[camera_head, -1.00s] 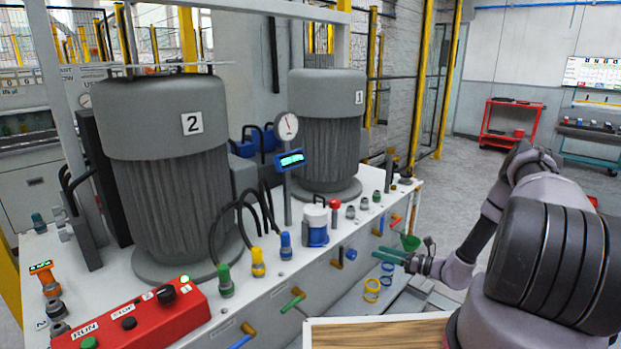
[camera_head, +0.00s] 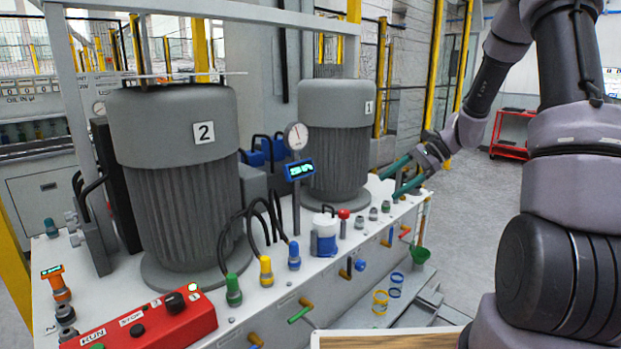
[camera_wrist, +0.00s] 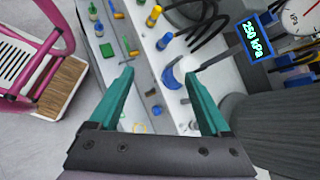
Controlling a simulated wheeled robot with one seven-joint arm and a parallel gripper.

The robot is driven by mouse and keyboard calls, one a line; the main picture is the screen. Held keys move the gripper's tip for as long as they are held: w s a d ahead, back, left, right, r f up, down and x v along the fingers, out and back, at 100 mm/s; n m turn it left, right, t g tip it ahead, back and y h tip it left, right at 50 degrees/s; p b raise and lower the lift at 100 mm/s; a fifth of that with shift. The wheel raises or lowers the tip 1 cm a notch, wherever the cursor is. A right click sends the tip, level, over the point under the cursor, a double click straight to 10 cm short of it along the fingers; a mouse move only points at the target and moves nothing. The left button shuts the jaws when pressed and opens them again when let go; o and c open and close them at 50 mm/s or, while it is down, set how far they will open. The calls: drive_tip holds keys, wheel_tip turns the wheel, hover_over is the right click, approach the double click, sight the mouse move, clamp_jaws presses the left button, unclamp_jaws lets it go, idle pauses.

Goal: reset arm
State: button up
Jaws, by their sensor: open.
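My gripper (camera_head: 398,177) is at the right end of the white bench, in front of and to the right of the motor marked 1 (camera_head: 334,140). Its two teal fingers are apart. In the wrist view my gripper (camera_wrist: 160,95) is also open, with nothing held between the fingers. The bench top and its front face with small fittings show beyond the fingers. My arm is raised and bent at the right of the head view.
The white bench (camera_head: 277,302) carries the motor marked 2 (camera_head: 178,185), a gauge (camera_head: 296,137), a blue display (camera_head: 299,170), coloured connectors and a red control box (camera_head: 150,325). A red cart (camera_head: 512,135) stands far back on open floor.

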drive_tip(key=s+d+r+n+t+h, duration=0.2)
drive_tip(key=s+r+n+t+h, duration=0.4)
drive_tip(key=s+r, duration=1.5)
drive_tip(key=s+n+h, duration=0.1)
drive_tip(key=s+n, duration=0.1)
drive_tip(key=shift+s+r+n+t+h, duration=0.2)
drive_tip(key=shift+r+n+t+h, duration=0.05)
drive_tip(key=shift+n+t+h, duration=0.15)
idle(3.8)
